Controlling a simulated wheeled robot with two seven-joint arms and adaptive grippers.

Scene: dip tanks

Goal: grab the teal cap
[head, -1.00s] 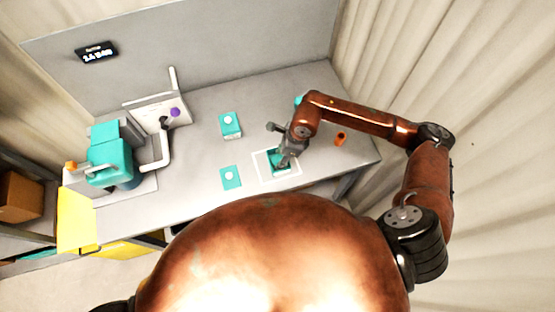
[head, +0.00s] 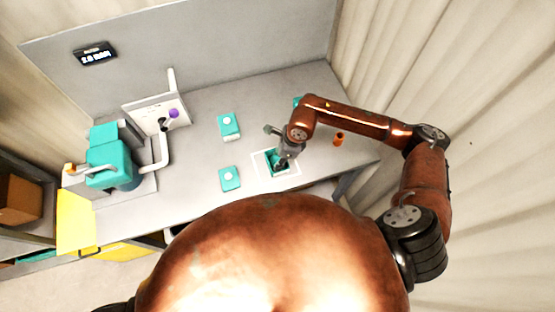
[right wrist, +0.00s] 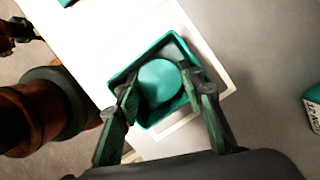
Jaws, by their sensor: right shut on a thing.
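The teal cap (right wrist: 158,80) is round and sits inside a square teal tray (right wrist: 138,58) in the right wrist view. My right gripper (right wrist: 162,88) has one finger on each side of the cap and is shut on it. In the head view, the right gripper (head: 281,161) reaches down into the tray, and the cap is mostly hidden there. I cannot tell whether the cap is clear of the tray floor. My left gripper is not in view.
A white square outline (head: 262,172) surrounds the tray on the grey table. Two teal blocks with white dots (head: 229,125) (head: 229,179) stand left of it. An orange piece (head: 339,139) lies to the right. A teal and white machine (head: 112,165) fills the table's left end.

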